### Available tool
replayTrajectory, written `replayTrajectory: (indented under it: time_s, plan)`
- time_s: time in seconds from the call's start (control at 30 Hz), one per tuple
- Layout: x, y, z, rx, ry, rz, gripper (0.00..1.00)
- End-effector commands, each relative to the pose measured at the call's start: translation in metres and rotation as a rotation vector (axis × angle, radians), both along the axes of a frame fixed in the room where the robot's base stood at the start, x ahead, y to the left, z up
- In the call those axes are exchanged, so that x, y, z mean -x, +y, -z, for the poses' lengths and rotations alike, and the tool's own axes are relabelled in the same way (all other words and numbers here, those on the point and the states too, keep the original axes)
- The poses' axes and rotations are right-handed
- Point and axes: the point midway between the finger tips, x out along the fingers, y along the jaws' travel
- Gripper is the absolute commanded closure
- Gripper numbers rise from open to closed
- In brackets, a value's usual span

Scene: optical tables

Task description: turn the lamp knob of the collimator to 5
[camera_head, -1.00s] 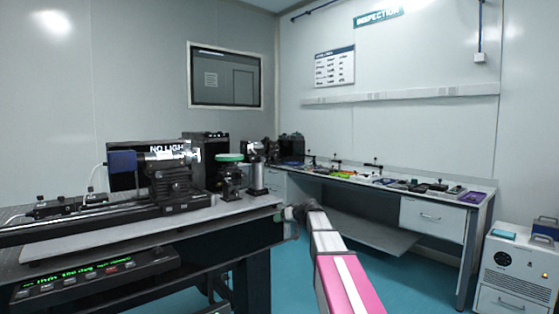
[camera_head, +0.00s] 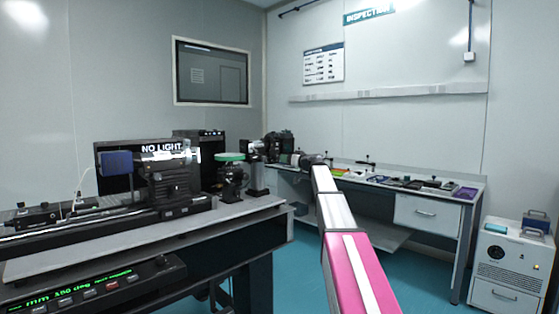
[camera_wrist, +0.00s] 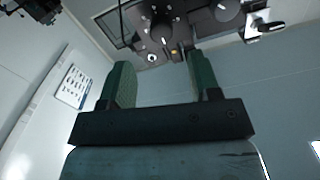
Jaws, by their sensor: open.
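My gripper (camera_wrist: 160,66) is open and empty, its two green-padded fingers wide apart in the wrist view. Beyond the fingertips, at the top of that view, is a dark instrument panel (camera_wrist: 188,33) with round black knobs, one of them large (camera_wrist: 227,9), and small pale-marked controls. The fingers do not appear to hold any knob. No knob labels or numbers are readable, so I cannot tell which is the lamp knob or its setting. In the head view my arm reaches towards black equipment (camera_head: 279,145) beyond the table's far end; the gripper is small and unclear there.
The near optical table (camera_head: 130,240) carries a blue-ended optical unit (camera_head: 117,163), a green-topped stand (camera_head: 230,157) and a screen reading "NO LIGHT" (camera_head: 120,153). A long bench (camera_head: 470,188) with small parts runs along the right wall. A white cabinet (camera_head: 510,265) stands at right.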

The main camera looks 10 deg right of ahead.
Motion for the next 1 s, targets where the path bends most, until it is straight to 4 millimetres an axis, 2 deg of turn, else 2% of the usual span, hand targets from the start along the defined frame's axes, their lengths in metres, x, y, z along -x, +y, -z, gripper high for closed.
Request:
replayTrajectory:
  time_s: [0.1,0.3,0.67,0.7,0.83,0.87,1.0]
  plan:
    - [-0.022,0.014,0.000,0.001,0.001,-0.002,0.43]
    - [-0.046,0.032,0.000,0.000,0.002,-0.001,0.43]
    - [-0.051,0.038,0.001,0.000,0.001,-0.001,0.43]
    - [-0.051,0.038,0.001,0.000,0.001,-0.001,0.46]
    - [-0.051,0.038,0.001,0.000,0.001,-0.001,0.89]
    - [-0.051,0.038,0.001,0.000,0.001,-0.001,0.93]
    - [-0.051,0.038,0.001,-0.001,0.002,-0.001,0.93]
